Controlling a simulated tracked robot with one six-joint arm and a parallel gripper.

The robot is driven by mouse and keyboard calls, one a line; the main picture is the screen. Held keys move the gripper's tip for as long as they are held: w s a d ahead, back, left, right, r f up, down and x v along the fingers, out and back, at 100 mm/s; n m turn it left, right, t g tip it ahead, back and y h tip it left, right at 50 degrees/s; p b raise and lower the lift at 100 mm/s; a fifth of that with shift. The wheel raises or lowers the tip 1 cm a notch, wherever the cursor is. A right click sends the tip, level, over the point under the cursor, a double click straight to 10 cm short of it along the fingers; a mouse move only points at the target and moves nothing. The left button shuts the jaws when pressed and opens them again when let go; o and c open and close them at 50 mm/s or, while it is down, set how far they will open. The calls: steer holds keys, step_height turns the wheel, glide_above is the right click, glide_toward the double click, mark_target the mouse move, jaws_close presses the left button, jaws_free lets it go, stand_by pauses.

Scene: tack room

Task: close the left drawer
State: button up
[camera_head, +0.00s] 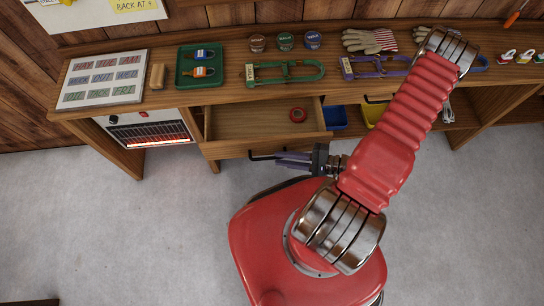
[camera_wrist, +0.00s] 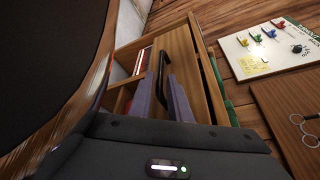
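My gripper (camera_head: 279,159) is at the drawer front, close to the handle. In the wrist view my gripper (camera_wrist: 162,78) has two purple-grey fingers standing apart, one on each side of the handle. I cannot tell whether either finger touches it.
Blue (camera_head: 334,118) and yellow (camera_head: 373,114) bins sit right of the drawer. The grey floor (camera_head: 130,220) at left is clear.

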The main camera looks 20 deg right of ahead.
mark_target(273, 157)
steer(key=shift+x, duration=2.15)
steer(key=shift+c, duration=0.5)
jaws_close()
